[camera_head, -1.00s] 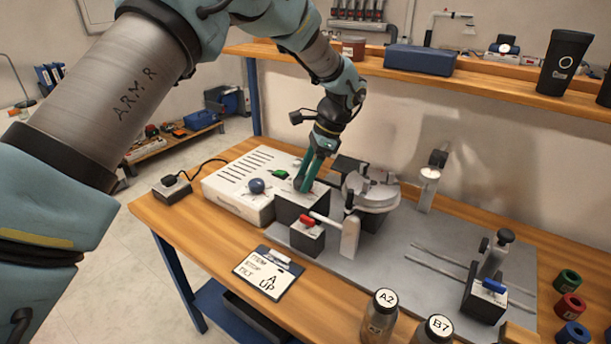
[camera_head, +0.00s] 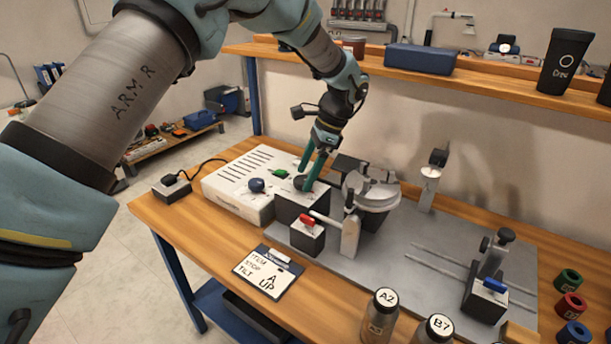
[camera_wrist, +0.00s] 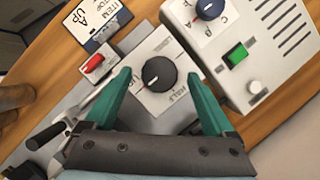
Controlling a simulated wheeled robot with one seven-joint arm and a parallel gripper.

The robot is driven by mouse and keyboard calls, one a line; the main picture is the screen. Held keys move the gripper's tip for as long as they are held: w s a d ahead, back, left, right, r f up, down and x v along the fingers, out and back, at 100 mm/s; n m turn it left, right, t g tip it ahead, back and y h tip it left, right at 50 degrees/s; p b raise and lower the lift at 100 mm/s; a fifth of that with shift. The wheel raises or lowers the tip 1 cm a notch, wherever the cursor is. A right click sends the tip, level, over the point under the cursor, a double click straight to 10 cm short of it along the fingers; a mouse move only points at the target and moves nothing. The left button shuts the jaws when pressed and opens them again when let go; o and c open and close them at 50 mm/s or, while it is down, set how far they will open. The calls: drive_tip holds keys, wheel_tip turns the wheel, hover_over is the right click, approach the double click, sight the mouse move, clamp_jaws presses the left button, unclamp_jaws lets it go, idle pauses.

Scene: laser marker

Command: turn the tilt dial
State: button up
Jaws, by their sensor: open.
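The tilt dial (camera_wrist: 159,73) is a round black knob with a white pointer line. It sits on a pale, lettered panel of a grey box (camera_head: 290,207) on the bench. In the wrist view one mark beside it reads like "HALF"; another is partly hidden by a finger. In the head view the dial (camera_head: 302,183) shows between the finger ends. My gripper (camera_wrist: 159,77) has green fingers, open, one on each side of the dial with a gap on both sides. In the head view my gripper (camera_head: 311,170) points down at the box; contact cannot be told.
A white control box (camera_head: 240,190) with a blue knob (camera_head: 257,186) and green button stands close left. A red-handled block (camera_head: 306,238) and a round metal fixture (camera_head: 372,195) are close by. A clipboard card (camera_head: 266,275) reads "TILT" and "UP". Jars stand at the front.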

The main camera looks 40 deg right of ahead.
drive_tip(key=b+v, duration=0.2)
drive_tip(key=v, duration=0.8)
wheel_tip(320, 180, up, 7)
drive_tip(key=p, duration=0.7)
drive_tip(key=shift+f, duration=0.1)
